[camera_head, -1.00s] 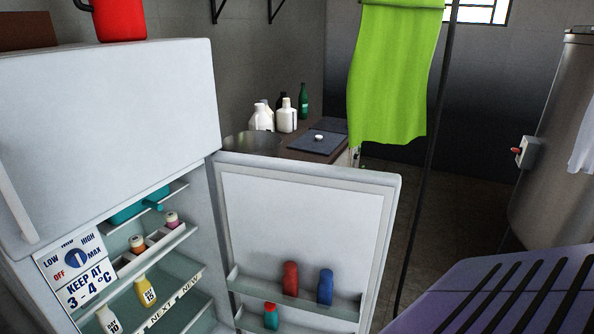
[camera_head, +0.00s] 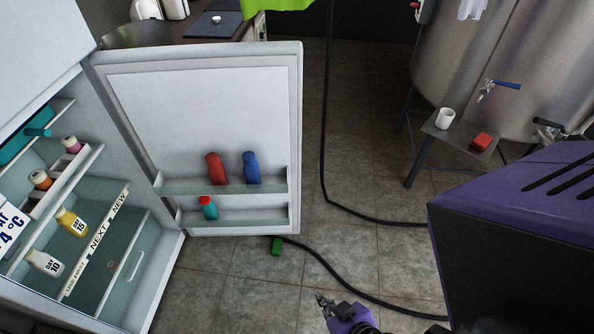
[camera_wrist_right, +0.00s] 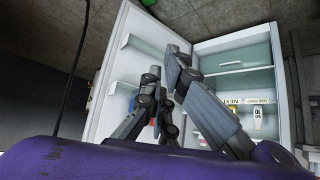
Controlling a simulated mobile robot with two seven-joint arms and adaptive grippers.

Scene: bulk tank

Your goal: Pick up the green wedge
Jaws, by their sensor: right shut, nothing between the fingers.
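My left gripper is not in view.
The open fridge door (camera_head: 205,120) stands left of the wedge, with bottles in its racks. A black hose (camera_head: 330,268) runs across the floor. A steel tank (camera_head: 480,55) and a small stand (camera_head: 440,132) with a white cup are at the right. Floor between is clear.

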